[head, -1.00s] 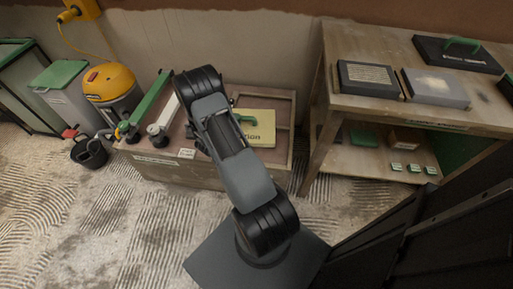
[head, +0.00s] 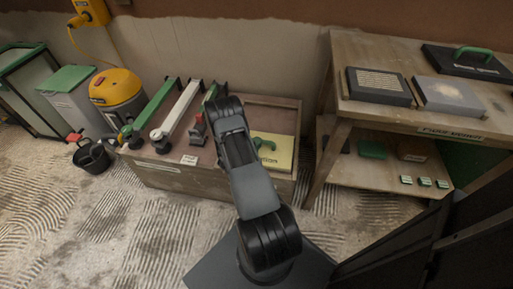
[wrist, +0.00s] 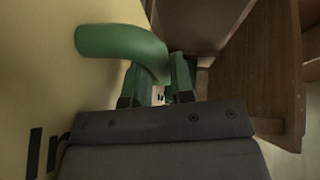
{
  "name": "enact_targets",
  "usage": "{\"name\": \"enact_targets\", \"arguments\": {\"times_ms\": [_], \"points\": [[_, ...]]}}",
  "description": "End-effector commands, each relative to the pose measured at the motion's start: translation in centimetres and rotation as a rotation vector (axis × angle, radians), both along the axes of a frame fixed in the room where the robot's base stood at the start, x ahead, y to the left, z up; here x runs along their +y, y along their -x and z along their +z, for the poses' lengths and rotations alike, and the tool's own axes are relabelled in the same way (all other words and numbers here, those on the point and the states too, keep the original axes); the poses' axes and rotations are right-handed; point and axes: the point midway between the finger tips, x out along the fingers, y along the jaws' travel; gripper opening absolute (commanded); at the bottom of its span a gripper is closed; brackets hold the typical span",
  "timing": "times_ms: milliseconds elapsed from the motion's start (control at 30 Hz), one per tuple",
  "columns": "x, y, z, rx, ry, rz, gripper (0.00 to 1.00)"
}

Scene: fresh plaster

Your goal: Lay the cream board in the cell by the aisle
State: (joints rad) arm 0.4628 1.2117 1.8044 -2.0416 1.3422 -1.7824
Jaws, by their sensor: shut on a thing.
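The cream board (head: 282,153), with dark lettering and a green handle (head: 263,142), is at the front right of the low wooden box (head: 172,178), over or in its front right cell. I cannot tell if it rests on the floor of the cell. My gripper (wrist: 160,88) is shut on the green handle in the wrist view; the cream face (wrist: 50,70) fills the left of that view. In the head view my arm hides the gripper and part of the board. A wooden wall (wrist: 262,60) stands close right of the gripper.
A wooden table (head: 385,40) with dark and grey boards stands to the right. A yellow vacuum (head: 117,88) and black bucket (head: 91,157) are at left.

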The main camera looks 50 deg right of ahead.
Motion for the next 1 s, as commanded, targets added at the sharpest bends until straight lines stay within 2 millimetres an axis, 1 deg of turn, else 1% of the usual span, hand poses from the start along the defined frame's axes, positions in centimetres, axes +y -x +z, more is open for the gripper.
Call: {"name": "enact_targets", "arguments": {"times_ms": [33,133,367,500,533,600,800,1000], "points": [[0.0,0.0,-1.0,0.001,0.001,0.0,0.0],[0.0,0.0,-1.9,0.0,0.001,0.0,0.0],[0.0,-0.1,-1.9,0.0,0.002,0.0,0.0],[0.0,0.0,-2.2,0.0,0.002,0.0,0.0],[0.0,0.0,-2.3,0.0,0.001,0.0,0.23],[0.0,0.0,-2.1,0.0,0.001,0.0,0.3],[0.0,0.0,-2.1,0.0,0.001,0.0,0.48],[0.0,0.0,-2.1,0.0,0.001,0.0,0.48]]}}
